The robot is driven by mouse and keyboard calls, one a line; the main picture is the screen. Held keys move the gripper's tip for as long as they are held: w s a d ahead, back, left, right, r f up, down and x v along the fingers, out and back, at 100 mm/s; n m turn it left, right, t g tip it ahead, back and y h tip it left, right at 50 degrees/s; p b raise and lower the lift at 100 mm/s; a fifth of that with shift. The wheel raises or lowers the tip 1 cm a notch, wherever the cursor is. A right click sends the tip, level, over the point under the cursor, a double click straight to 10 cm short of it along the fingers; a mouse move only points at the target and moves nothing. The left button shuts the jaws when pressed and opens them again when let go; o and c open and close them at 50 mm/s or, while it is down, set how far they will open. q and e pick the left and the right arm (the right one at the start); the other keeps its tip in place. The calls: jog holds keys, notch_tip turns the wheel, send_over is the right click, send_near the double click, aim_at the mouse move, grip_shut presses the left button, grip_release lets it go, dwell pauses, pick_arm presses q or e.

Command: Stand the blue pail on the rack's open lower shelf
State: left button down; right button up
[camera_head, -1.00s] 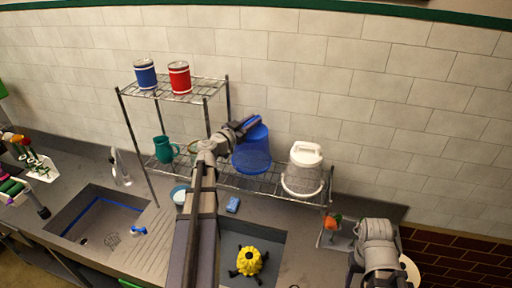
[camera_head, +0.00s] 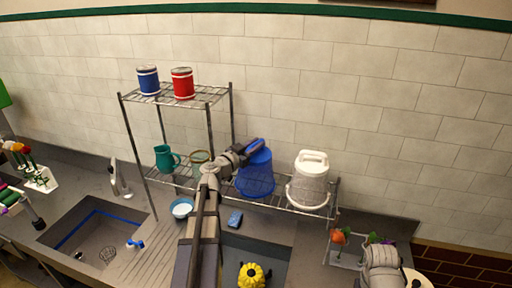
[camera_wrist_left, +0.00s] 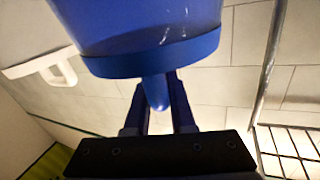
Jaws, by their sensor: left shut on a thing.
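The blue pail (camera_head: 256,176) is upright at the lower shelf (camera_head: 280,201) of the wire rack, left of a white lidded pail (camera_head: 309,182). Its base is level with the shelf wires; I cannot tell whether it rests on them. My left gripper (camera_head: 248,150) is at the pail's upper left and shut on it. In the left wrist view, the fingers (camera_wrist_left: 158,100) close on a blue tab at the rim of the pail (camera_wrist_left: 150,55). My right arm shows at the lower right, but its jaws do not show.
A teal pitcher (camera_head: 165,158) stands on the lower shelf's left part. A blue can (camera_head: 148,81) and a red can (camera_head: 183,83) stand on the upper shelf.

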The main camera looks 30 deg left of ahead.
pick_arm(q)
jog(key=c, duration=0.8)
grip_release()
jog(key=shift+o, duration=0.2)
jog(key=s+a, duration=0.1)
jog(key=s, duration=1.1)
jog(key=shift+a, duration=0.35)
jog(key=shift+w, duration=0.1)
